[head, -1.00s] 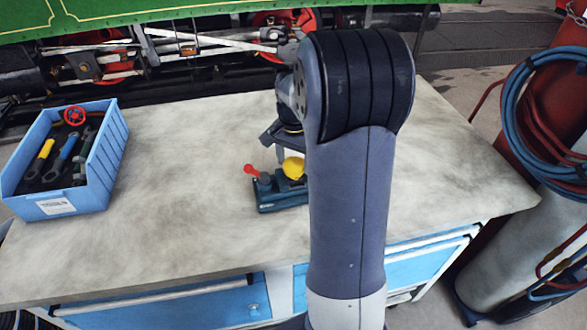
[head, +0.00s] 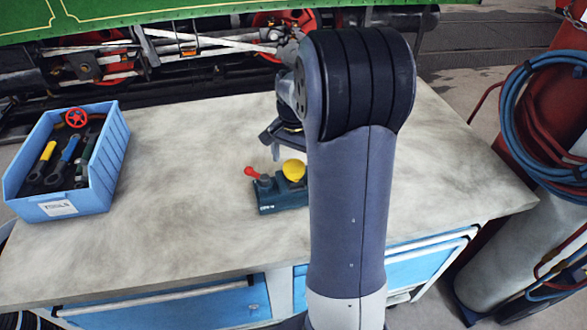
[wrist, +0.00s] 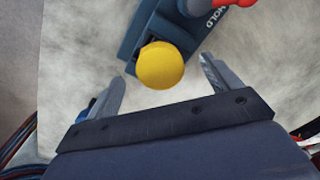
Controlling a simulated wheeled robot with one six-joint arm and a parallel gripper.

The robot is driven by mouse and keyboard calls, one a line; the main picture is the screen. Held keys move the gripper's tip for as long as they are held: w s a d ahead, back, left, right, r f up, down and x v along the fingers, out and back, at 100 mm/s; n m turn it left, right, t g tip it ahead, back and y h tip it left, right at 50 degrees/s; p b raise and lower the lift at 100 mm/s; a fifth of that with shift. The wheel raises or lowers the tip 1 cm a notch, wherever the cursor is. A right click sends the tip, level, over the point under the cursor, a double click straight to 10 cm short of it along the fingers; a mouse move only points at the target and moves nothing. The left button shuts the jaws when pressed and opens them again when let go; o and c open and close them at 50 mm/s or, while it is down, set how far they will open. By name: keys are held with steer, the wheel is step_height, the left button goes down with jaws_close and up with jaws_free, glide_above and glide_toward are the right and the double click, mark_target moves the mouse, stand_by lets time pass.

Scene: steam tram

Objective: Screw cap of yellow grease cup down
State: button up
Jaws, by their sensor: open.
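The yellow grease cup cap (head: 293,170) sits on the right part of a dark teal block (head: 268,199) on the workbench. In the wrist view the round yellow cap (wrist: 160,65) shows from above, just ahead of the fingertips and between their lines. My gripper (wrist: 159,78) is open and empty, with one finger to each side of the cap and a gap on both sides. In the head view my arm hides the block's right end and most of the gripper. The block also carries a small lever with a red knob (head: 252,171).
A blue bin (head: 83,200) with several tools and a red handwheel stands at the bench's left. The bench top (head: 190,180) is clear between bin and block. Hoses and a cylinder (head: 502,245) stand right of the bench.

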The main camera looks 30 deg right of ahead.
steer(key=shift+r+p, duration=1.25)
steer(key=shift+r, duration=0.6)
